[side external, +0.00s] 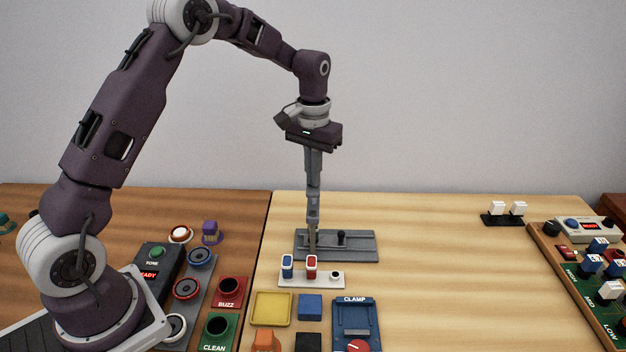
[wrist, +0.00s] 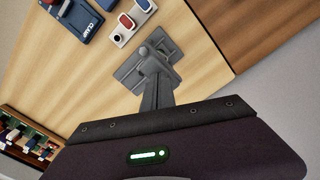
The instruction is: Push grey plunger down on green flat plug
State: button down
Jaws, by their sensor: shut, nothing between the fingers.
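My gripper (side external: 312,247) points straight down, its fingers shut with nothing between them. The tips are over the left part of a flat grey plate fixture (side external: 365,246), close to its surface; I cannot tell whether they touch. A black knob (side external: 341,237) stands on the plate just right of the fingers. In the wrist view, the gripper (wrist: 150,54) covers much of the grey plate (wrist: 128,74). I cannot make out a separate grey plunger or a green flat plug; either may be hidden behind the fingers.
In front of the plate stands a white strip (side external: 297,282) with a blue cap, a red cap and a dark hole. A yellow tray (side external: 272,307), blue block (side external: 310,307) and clamp (side external: 356,318) lie nearer. BUZZ (side external: 230,292) and CLEAN (side external: 221,330) boxes stand left.

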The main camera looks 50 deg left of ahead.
jog(key=shift+r, duration=3.5)
jog(key=s+d+r+m+t, duration=0.1)
jog(key=s+d+r+t, duration=0.3)
jog(key=s+r, duration=0.8)
jog(key=s+d+f+m, duration=0.1)
jog(key=s+d+f, duration=0.1)
jog(key=s, duration=0.8)
jog(key=s+d+f+m+t, duration=0.1)
jog(key=s+d+f, duration=0.1)
jog(key=s, duration=0.7)
jog(key=shift+s+t, duration=0.3)
jog(key=shift+s, duration=0.05)
